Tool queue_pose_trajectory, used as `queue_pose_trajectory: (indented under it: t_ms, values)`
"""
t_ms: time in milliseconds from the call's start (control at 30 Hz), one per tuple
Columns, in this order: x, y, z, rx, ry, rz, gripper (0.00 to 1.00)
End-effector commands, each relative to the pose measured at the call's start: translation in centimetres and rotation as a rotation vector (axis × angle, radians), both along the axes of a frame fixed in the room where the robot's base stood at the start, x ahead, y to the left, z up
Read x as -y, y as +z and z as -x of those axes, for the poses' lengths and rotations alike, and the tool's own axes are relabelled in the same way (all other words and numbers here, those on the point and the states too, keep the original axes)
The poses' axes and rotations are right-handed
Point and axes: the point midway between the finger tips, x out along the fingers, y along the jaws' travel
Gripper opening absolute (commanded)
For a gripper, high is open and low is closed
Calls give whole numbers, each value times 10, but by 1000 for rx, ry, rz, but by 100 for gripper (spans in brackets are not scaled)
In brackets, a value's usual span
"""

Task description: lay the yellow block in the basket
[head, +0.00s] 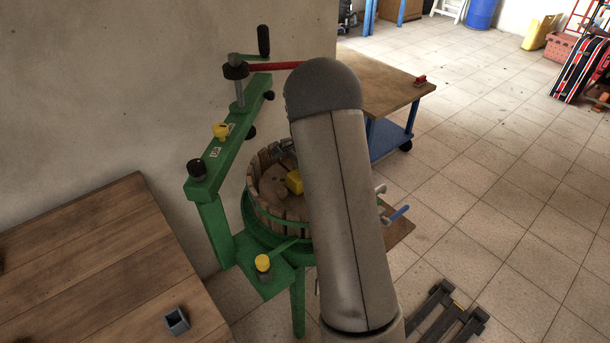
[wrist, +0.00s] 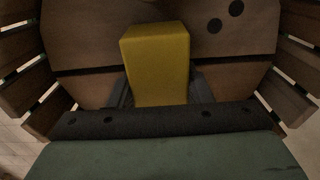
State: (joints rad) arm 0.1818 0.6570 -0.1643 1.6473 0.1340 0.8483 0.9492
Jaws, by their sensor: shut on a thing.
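The yellow block (wrist: 155,62) stands out ahead of my gripper (wrist: 160,92) in the wrist view, between its two dark fingers, which are shut on it. In the head view the yellow block (head: 294,181) shows inside the round wooden slatted basket (head: 292,215) of a green press. The basket's slatted wall (wrist: 22,65) curves around both sides in the wrist view, with a wooden disc (wrist: 85,35) beyond the block. I cannot tell whether the block touches the disc. My arm hides the right part of the basket and most of my gripper in the head view.
A wooden table (head: 95,255) with a small grey open box (head: 177,320) stands at lower left. A blue-framed workbench (head: 385,85) stands behind.

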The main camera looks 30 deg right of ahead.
Motion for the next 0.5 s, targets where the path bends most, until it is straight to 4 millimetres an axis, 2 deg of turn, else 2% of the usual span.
queue_pose_trajectory:
  t_ms: [333, 367, 400, 433, 500]
  values:
    - [0, -8, 0, 0, 0, 0, 20]
    - [0, -7, 0, 0, 0, 0, 54]
    - [0, -6, 0, 0, 0, 0, 65]
    - [0, -6, 0, 0, 0, 0, 71]
    - [0, -6, 0, 0, 0, 0, 71]
